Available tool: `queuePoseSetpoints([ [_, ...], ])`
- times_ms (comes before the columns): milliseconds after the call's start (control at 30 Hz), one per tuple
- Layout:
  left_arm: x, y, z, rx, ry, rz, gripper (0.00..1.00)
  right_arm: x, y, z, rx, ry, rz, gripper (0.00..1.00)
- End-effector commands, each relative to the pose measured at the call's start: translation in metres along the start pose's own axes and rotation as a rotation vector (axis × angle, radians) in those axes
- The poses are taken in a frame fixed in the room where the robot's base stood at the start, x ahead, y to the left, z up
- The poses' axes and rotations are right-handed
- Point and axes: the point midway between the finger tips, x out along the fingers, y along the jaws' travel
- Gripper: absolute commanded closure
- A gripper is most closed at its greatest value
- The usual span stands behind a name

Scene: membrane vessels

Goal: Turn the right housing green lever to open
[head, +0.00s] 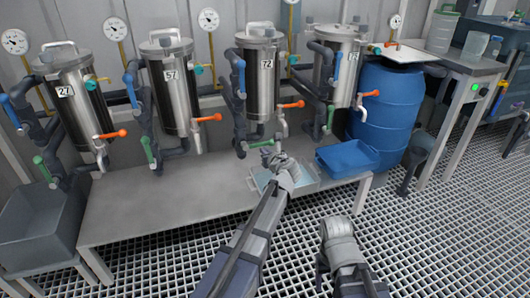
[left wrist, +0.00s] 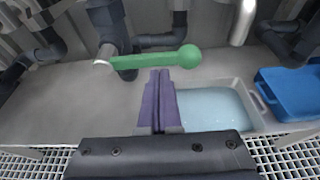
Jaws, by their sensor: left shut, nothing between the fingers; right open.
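Several steel housings stand in a row, including one labelled 72 (head: 261,82) and a rightmost one (head: 338,58). Below housing 72, a green lever (head: 255,144) lies roughly level, pointing right. In the left wrist view this green lever (left wrist: 155,60) crosses sideways, its ball end to the right. My left gripper (head: 270,155) is shut and empty; its fingertips (left wrist: 160,73) are right at the near side of the lever, contact unclear. The rightmost housing's green lever (head: 330,118) hangs down. My right gripper (head: 338,224) is open, low over the floor grating, away from the levers.
A tray of water (left wrist: 215,108) and a blue tray (head: 348,158) sit on the grey bench (head: 130,210). Orange levers, blue levers and dark pipes crowd around the housings. A blue barrel (head: 390,100) stands at right. The bench's left part is clear.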

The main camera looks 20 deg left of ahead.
Motion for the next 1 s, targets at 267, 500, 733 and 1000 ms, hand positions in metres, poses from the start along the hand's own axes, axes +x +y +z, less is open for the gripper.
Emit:
queuePoseSetpoints([
  [267, -0.001, 0.000, 0.001, -0.013, 0.000, -0.005, 1.00, -0.001, 0.000, 0.000, 0.000, 0.000, 0.000, 0.33],
  [500, -0.002, 0.000, 0.004, -0.058, -0.001, -0.020, 1.00, -0.004, 0.000, 0.000, -0.001, 0.000, 0.000, 0.33],
  [733, -0.003, -0.001, 0.007, -0.095, -0.001, -0.034, 1.00, -0.007, 0.001, 0.000, -0.001, 0.000, 0.000, 0.33],
  [1000, -0.004, -0.001, 0.012, -0.159, -0.001, -0.056, 1.00, -0.011, 0.001, 0.001, -0.002, 0.000, 0.000, 0.33],
])
